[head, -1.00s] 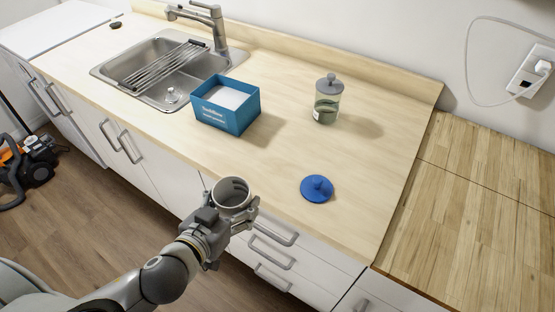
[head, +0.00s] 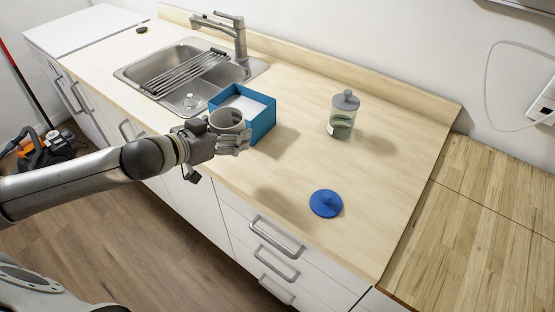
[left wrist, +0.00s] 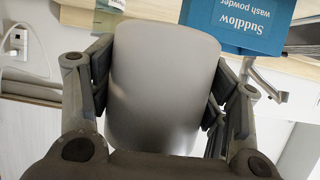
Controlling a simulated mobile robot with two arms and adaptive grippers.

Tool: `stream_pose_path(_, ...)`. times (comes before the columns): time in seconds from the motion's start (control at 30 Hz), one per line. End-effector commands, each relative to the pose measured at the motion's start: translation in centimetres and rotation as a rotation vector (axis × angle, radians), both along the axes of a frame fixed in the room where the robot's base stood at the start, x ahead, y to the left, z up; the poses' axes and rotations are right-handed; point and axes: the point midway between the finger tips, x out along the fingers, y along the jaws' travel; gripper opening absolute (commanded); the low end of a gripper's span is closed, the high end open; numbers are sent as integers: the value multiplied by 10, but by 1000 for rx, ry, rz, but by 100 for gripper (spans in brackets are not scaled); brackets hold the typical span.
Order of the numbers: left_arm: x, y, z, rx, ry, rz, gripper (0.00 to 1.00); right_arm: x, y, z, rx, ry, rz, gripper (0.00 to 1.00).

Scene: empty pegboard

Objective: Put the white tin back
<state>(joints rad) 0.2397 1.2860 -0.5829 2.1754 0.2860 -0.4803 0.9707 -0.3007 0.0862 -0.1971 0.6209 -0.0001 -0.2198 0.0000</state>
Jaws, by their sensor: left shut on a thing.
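The white tin (head: 226,120) is an open, lidless pale cylinder held upright in my left gripper (head: 232,142). In the left wrist view the tin (left wrist: 163,85) fills the middle, with the fingers of my left gripper (left wrist: 160,105) shut on both its sides. In the head view the tin is above the counter's front edge, in front of the blue box and hiding part of it. A blue lid with a knob (head: 326,204) lies on the counter to the right. My right gripper is not in view.
The blue wash powder box (head: 262,124) stands open at the top near the sink (head: 150,72). A glass jar with a grey lid (head: 342,115) stands behind the blue lid. The pale counter (head: 285,165) between box and lid is clear. A wooden worktop (head: 480,200) adjoins at right.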

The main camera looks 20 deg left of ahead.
Motion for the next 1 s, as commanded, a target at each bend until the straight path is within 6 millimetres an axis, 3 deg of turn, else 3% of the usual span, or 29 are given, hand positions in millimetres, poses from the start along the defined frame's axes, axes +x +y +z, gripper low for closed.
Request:
stream_pose_path(0.37, 31, -59, -23, -5, -4, -3, 32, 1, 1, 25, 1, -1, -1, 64)
stream_pose_path(0.6, 47, -89, -65, -3, -2, -1, 32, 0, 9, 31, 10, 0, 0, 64)
stream_pose_path(0.87, 55, -102, -84, -1, -4, -1, 32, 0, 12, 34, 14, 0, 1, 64)
stream_pose_path(1.0, 55, -104, -103, 2, 0, -1, 32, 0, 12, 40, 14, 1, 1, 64)
